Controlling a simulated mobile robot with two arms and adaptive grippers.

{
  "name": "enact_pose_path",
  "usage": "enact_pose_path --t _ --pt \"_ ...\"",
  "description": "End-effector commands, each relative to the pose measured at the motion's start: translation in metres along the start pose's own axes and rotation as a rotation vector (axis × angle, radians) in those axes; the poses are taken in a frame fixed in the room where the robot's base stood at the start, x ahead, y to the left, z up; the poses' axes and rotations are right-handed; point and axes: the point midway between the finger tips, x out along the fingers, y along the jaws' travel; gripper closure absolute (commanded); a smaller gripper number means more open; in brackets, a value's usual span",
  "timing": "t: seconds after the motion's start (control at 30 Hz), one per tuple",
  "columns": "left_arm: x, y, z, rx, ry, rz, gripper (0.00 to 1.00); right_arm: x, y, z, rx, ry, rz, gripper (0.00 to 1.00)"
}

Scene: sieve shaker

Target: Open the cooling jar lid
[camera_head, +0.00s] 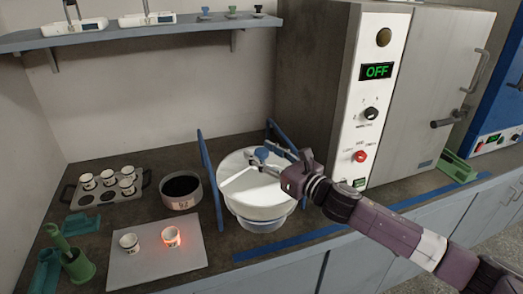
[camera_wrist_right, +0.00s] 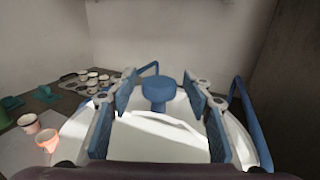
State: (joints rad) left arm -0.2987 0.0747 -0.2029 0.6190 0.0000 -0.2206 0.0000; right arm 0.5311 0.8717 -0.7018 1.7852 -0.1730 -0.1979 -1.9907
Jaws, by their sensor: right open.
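The cooling jar (camera_head: 262,224) is a wide, pale round vessel on the dark counter. Its white lid (camera_head: 245,186) sits on top, and it also fills the lower middle of the right wrist view (camera_wrist_right: 160,131). A blue knob (camera_wrist_right: 159,88) stands up from the lid. My right gripper (camera_head: 266,157) reaches in from the right above the lid, at the knob. In the right wrist view its two blue-padded fingers (camera_wrist_right: 160,95) are spread, with the knob between them toward the tips. Gaps show on both sides of the knob. My left gripper is not in view.
Blue upright rails (camera_head: 211,182) flank the jar. To the left are a dark-filled pot (camera_head: 181,189), a rack of cups (camera_head: 84,198) and a board (camera_head: 155,262) with two cups, one glowing orange. A furnace with an OFF display (camera_head: 377,71) stands right.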

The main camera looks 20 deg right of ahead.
Motion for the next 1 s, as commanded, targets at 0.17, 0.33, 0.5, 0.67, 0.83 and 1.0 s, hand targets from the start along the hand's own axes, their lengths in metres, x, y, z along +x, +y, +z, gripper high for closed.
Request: enact_pose_path --t 0.17,0.33,0.5,0.67,0.83,1.0 --pt "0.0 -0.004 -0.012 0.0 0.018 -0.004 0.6 0.002 0.001 0.0 0.0 0.0 0.001 0.54" --pt "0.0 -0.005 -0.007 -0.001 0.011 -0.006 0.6 0.002 0.001 0.0 0.0 0.0 0.001 0.61" --pt "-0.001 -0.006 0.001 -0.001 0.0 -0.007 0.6 0.002 0.0 0.0 0.0 0.0 0.001 0.8" --pt "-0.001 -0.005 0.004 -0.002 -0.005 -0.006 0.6 0.001 0.0 0.0 0.0 0.0 0.001 0.97" --pt "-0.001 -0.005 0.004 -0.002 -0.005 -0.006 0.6 0.001 0.0 0.0 0.0 0.0 0.001 1.0" --pt "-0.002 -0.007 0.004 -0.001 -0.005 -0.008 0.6 0.004 0.004 0.001 0.001 -0.001 0.002 1.0"
